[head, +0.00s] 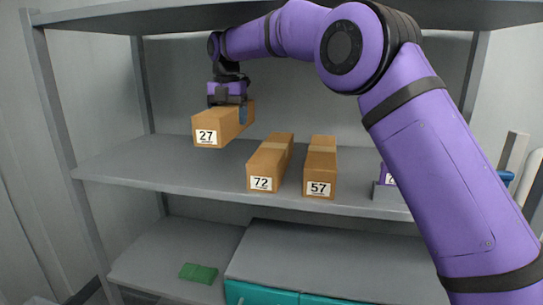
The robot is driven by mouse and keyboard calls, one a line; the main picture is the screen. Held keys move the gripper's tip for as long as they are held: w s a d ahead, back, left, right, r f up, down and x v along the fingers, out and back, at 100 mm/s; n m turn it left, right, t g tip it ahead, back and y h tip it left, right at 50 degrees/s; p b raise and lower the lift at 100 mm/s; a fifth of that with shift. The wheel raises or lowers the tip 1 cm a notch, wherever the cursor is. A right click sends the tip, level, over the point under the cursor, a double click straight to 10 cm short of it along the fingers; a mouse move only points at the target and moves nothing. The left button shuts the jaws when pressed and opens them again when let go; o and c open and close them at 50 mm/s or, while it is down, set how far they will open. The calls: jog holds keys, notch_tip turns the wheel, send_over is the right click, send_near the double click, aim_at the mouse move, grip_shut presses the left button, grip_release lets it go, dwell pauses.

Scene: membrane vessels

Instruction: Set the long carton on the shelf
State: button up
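A long brown carton labelled 27 (207,125) hangs from my gripper (238,112), above the left part of the middle shelf (150,172). My gripper is shut on it from above, with a blue fingertip against its side; the other finger is hidden. I see no contact between the carton and the shelf. Two similar cartons, labelled 72 (268,165) and 57 (320,165), lie side by side on the shelf, to the right of the held one.
A grey holder (389,195) with a purple item stands at the right, partly behind my arm. An upper shelf (150,14) spans above. Below are a green packet (198,272) and teal drawers (270,295). Bare shelf lies at the left, by the post (57,120).

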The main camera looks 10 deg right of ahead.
jog(key=shift+w, duration=0.35)
jog(key=shift+w+f, duration=0.1)
jog(key=shift+f, duration=0.3)
notch_tip(320, 180, down, 9)
jog(key=shift+f, duration=0.1)
jog(key=o, duration=1.1)
jog(key=shift+f, duration=0.15)
jog(key=shift+r, duration=3.9)
